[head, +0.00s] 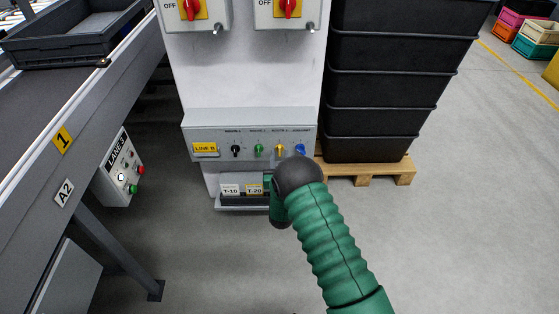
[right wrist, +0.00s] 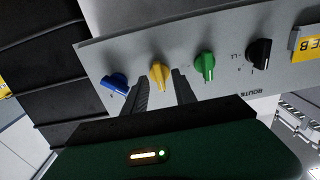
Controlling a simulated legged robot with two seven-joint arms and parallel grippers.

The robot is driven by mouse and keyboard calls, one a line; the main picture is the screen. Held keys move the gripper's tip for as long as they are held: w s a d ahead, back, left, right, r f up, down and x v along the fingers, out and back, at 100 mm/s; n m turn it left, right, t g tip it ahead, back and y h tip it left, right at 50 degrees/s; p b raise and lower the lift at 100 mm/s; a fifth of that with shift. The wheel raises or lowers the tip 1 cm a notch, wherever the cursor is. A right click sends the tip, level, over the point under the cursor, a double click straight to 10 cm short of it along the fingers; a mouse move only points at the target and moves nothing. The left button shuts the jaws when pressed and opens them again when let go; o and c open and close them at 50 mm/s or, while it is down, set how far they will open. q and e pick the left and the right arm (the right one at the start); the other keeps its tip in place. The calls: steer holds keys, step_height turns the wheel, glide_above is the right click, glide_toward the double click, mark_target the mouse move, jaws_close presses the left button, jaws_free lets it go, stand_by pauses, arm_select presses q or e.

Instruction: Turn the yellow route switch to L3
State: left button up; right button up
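The yellow route switch (head: 279,149) sits in a row of knobs on the grey control panel (head: 217,135), between a green and a blue knob. Its handle looks roughly upright; the position marks are too small to read. In the right wrist view the yellow switch (right wrist: 160,72) shows between the two dark fingertips of my right gripper (right wrist: 162,80). The fingers are apart, one on each side, with a visible gap; I cannot tell whether they touch it. In the head view my right wrist hides the fingers. My left gripper is not in view.
Neighbouring green (head: 259,150), blue (head: 300,149) and black (head: 236,150) knobs are close by. Red switches (head: 191,9) are above. Stacked black crates (head: 375,100) stand on a pallet at right, a conveyor (head: 95,95) at left. Small labelled boxes (head: 230,190) sit below the panel.

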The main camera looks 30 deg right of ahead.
steer(key=shift+w+d, duration=0.25)
steer(key=shift+w, duration=0.1)
jaws_close()
